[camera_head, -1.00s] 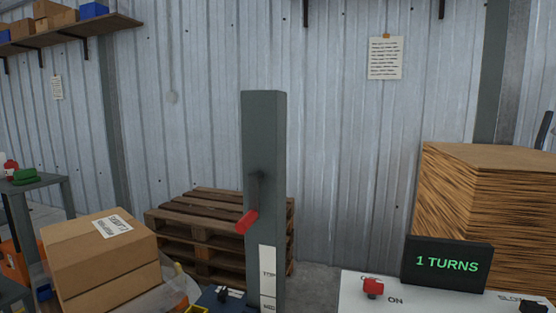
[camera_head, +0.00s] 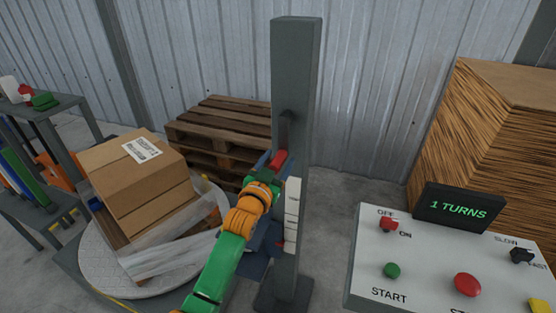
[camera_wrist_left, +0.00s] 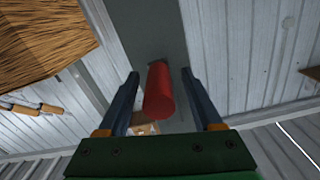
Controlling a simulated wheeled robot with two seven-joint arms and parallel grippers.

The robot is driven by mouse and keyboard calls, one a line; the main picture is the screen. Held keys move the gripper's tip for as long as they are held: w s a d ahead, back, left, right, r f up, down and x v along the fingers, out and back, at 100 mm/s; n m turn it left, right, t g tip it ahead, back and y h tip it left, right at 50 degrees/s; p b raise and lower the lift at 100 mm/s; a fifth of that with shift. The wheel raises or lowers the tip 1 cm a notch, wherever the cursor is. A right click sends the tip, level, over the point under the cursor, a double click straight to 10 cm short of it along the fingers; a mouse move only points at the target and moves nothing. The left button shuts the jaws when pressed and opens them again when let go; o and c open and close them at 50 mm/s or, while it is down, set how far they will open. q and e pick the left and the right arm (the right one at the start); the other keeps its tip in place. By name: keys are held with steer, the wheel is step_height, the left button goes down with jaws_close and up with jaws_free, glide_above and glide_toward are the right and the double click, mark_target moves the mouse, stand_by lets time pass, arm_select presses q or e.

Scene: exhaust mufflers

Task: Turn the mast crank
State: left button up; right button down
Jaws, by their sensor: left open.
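The mast (camera_head: 296,120) is a grey upright post in the middle of the head view. Its crank arm (camera_head: 287,122) hangs from the near left face and ends in a red handle (camera_head: 278,160). My left gripper (camera_head: 271,172) is at the handle. In the left wrist view the red handle (camera_wrist_left: 159,92) lies between the two open fingers (camera_wrist_left: 160,100), with a visible gap on either side. The gripper hides part of the handle in the head view. My right gripper is not in view.
A display (camera_head: 458,206) reads "1 TURNS" above a white control panel (camera_head: 430,262) at right. Cardboard boxes (camera_head: 150,190) with loose film stand on a round turntable (camera_head: 95,262) at left. A wooden pallet stack (camera_head: 225,130) stands behind the mast.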

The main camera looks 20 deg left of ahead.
arm_select(q)
steer(key=shift+r, duration=0.1)
steer(key=shift+d, duration=0.1)
steer(key=shift+c, duration=0.9)
jaws_close()
stand_by(0.3)
